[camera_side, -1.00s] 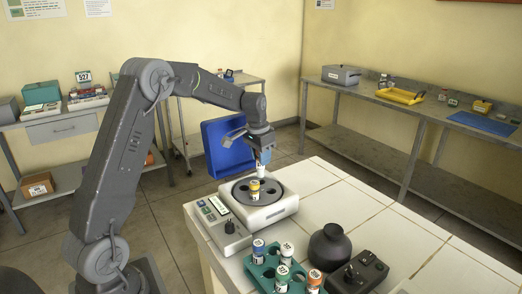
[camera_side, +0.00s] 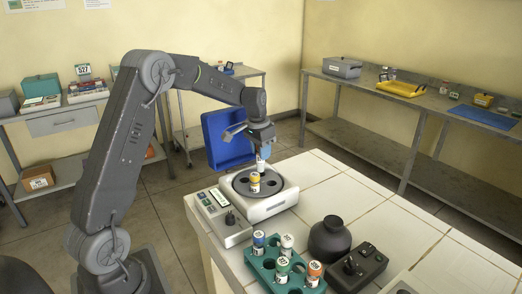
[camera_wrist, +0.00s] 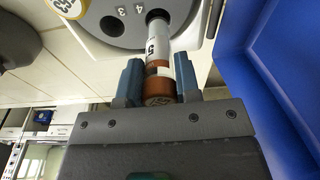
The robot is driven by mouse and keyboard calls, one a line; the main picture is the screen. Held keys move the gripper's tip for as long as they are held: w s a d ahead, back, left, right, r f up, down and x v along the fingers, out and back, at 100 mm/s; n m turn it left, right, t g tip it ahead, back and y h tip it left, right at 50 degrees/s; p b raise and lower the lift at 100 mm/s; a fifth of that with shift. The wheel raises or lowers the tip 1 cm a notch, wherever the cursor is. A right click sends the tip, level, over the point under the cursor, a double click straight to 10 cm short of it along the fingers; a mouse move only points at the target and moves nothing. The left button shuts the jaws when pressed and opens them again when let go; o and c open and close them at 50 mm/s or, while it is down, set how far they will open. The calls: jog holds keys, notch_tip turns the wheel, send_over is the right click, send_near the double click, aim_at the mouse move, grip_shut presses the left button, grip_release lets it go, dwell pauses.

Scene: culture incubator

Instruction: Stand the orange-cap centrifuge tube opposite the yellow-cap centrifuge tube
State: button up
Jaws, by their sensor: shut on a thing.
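My gripper (camera_wrist: 158,85) is shut on a tube with an orange-brown cap (camera_wrist: 160,88); its cap end lies between the blue fingers. The tube's lower end meets a dark hole in the centrifuge rotor in the wrist view; I cannot tell how far it is in. In the side view the gripper (camera_side: 262,148) is above the rotor's far side, with the tube's pale body (camera_side: 261,165) below it.
A teal rack (camera_side: 262,270) holds several tubes, including one with an orange cap (camera_side: 314,269). A dark round vessel (camera_side: 330,240) and a black control box (camera_side: 358,270) stand beside it. A blue bin (camera_side: 226,140) is behind the centrifuge. The tiled table's right side is clear.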

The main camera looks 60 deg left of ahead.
aim_at(261, 163)
jog(key=shift+f, duration=0.85)
jog(key=shift+f, duration=0.15)
jog(key=shift+f, duration=1.55)
jog(key=o, duration=1.3)
jog(key=shift+r, duration=0.1)
jog(key=shift+r, duration=3.7)
